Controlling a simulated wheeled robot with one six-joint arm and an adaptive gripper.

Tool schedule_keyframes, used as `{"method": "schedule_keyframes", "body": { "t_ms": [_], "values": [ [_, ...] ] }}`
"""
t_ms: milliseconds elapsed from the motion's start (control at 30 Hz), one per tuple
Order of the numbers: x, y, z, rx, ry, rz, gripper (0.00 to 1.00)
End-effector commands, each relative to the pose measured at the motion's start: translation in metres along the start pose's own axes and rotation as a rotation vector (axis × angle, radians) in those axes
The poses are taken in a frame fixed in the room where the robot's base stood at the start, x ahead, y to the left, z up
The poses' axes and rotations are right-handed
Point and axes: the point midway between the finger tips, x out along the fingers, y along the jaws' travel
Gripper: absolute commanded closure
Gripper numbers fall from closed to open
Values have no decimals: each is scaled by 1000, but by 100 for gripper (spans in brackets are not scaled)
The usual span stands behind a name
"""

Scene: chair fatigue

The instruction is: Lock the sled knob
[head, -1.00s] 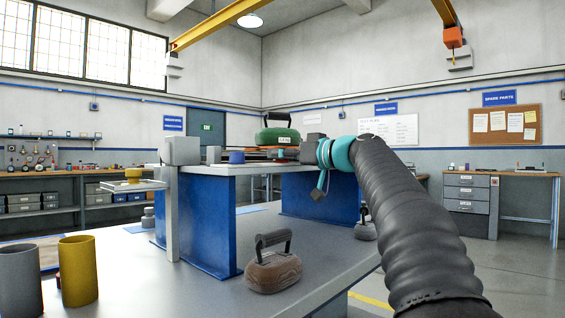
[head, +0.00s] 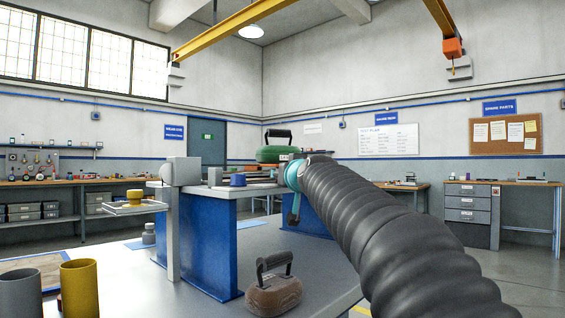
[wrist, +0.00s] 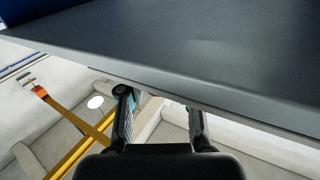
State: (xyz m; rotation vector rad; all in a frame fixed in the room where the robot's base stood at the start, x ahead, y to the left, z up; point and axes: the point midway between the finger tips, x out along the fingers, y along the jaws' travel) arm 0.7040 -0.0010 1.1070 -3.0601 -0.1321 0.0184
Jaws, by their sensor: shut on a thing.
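I cannot tell for sure which part is the sled knob. A small blue round knob-like piece (head: 238,180) sits on the raised grey deck (head: 215,191). A yellow knob-like piece (head: 134,196) stands on a small side plate at left. My arm reaches in from the right to the deck's right end, where its teal end joint shows; my gripper is mostly hidden there. In the wrist view, the two fingers of my gripper (wrist: 160,118) stand apart, with their tips close to a broad dark slab edge (wrist: 190,92). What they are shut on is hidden.
A green handled weight (head: 278,154) sits on the deck. A brown handled weight (head: 273,295) stands on the lower table, before the blue support (head: 205,245). A yellow cup (head: 79,288) and a grey cup (head: 20,293) stand at the front left.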

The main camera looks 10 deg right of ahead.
Motion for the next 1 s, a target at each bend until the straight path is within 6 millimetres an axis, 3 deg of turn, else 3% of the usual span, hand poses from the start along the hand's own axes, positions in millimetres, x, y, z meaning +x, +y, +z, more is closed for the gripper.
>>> {"method": "schedule_keyframes", "body": {
  "t_ms": [833, 867, 967, 1000],
  "values": [
    [-1, -2, 1, -7, 12, 56, 100],
    [-1, -2, 1, -7, 12, 56, 64],
    [-1, -2, 1, -7, 12, 55, 40],
    [-1, -3, 1, -7, 12, 54, 40]
  ]
}}
